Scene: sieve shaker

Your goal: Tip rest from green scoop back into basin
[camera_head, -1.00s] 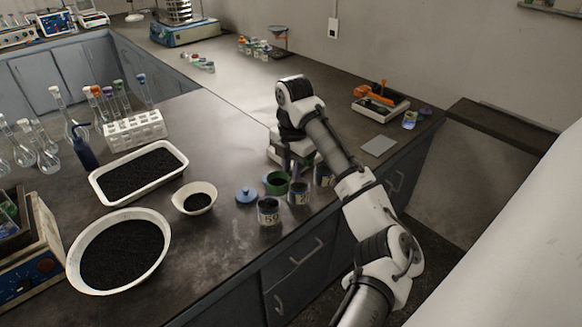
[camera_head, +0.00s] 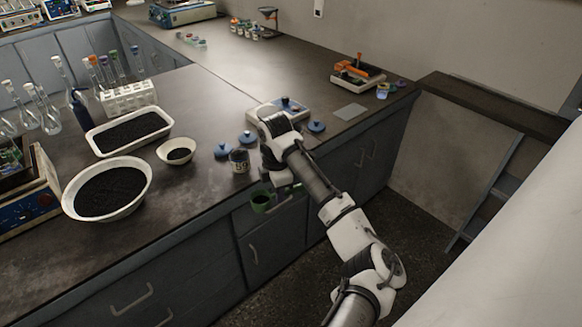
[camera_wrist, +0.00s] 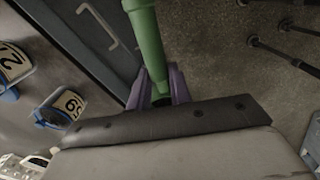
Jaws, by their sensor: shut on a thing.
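My gripper (camera_wrist: 158,92) is shut on the handle of the green scoop (camera_wrist: 147,40), between its purple fingers. In the head view the scoop (camera_head: 262,201) hangs out past the counter's front edge, in front of the drawers. Its cup end is outside the wrist view, and I cannot tell what is in it. The round white basin (camera_head: 146,196), with dark granules in it, stands at the left of the counter, well apart from the gripper.
A white rectangular tray (camera_head: 167,122) and a small bowl (camera_head: 190,147) also hold dark granules. A numbered can (camera_head: 240,161) stands near the front edge; blue lids (camera_head: 222,150) lie behind it. A flask rack (camera_head: 128,98) stands farther back.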

